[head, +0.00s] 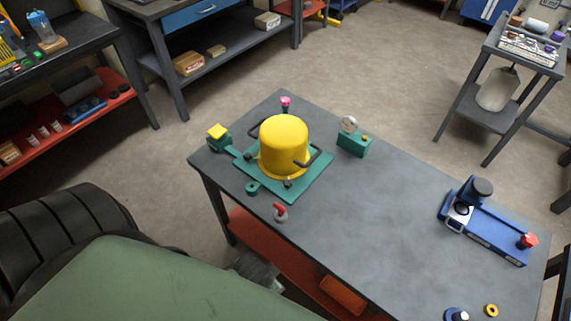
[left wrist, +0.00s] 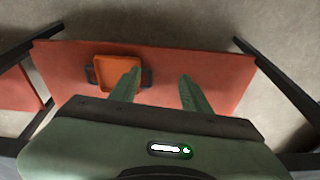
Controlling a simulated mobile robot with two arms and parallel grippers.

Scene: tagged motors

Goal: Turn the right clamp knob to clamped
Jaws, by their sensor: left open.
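A yellow motor (head: 284,148) stands on a green fixture plate (head: 295,190) on the grey table. A pink knob (head: 285,102) is behind it and a red curved handle (head: 281,212) is in front. A blue fixture (head: 490,240) on the right of the table carries a red knob (head: 528,240) and a black round top. I cannot tell which of these is the right clamp knob, or its setting. My left gripper (left wrist: 161,76) is open and empty, its green fingers apart above the red lower shelf. My right gripper is out of view.
A green block with a gauge (head: 354,142) stands right of the motor. A small yellow ring (head: 491,310) lies near the front right. An orange tray (left wrist: 97,73) sits on the red shelf (left wrist: 220,82). The table's middle is clear.

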